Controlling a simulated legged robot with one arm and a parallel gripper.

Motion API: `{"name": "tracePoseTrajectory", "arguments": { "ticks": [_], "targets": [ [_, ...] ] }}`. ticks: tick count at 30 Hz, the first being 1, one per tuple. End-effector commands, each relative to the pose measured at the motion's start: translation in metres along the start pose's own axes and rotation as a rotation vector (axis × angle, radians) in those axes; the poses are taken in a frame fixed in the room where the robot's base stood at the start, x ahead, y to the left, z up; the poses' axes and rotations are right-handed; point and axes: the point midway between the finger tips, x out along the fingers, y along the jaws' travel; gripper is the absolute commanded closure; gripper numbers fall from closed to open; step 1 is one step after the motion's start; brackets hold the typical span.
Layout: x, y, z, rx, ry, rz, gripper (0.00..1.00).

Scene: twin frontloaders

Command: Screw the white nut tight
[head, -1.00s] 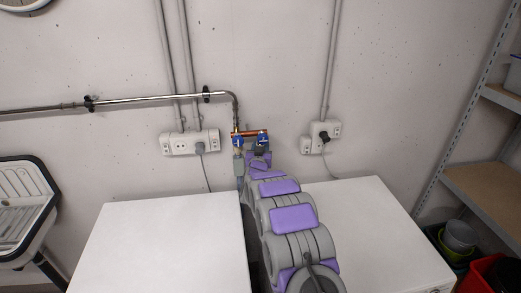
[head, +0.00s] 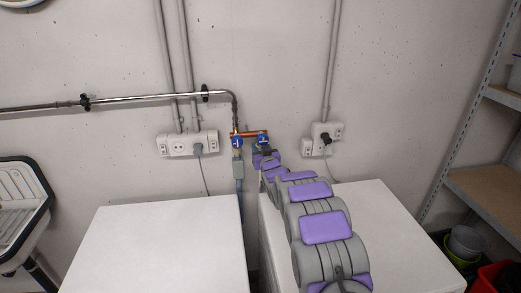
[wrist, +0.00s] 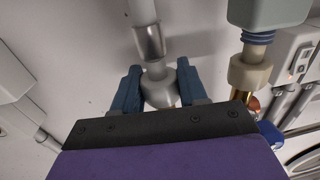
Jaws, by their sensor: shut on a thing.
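The white nut (wrist: 158,88) sits in the middle of the wrist view, at the end of a pale hose (wrist: 146,30) with a metal sleeve. My gripper (wrist: 158,82) has its two blue fingers on either side of the nut and is shut on it. In the head view my gripper (head: 265,157) is at the right blue valve (head: 263,140), below the copper pipe. The nut is hidden there by my arm. How far the nut is threaded on cannot be seen.
Beside it, a second hose with a grey box (head: 238,169) hangs from the left blue valve (head: 237,142); its beige nut (wrist: 249,72) is close to my right finger in the wrist view. Two white machines (head: 160,245) stand below with a narrow gap. Sockets (head: 188,143) flank the valves.

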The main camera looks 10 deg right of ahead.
Motion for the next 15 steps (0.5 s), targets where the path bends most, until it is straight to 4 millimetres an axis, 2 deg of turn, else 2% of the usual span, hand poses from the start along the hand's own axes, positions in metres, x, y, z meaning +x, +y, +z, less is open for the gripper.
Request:
{"name": "tracePoseTrajectory", "arguments": {
  "ticks": [1,15],
  "targets": [
    [0.0003,0.0008,-0.0060,-0.002,0.002,-0.016,0.84],
    [0.0003,0.0011,-0.0063,0.000,0.004,-0.130,0.85]
  ]
}}
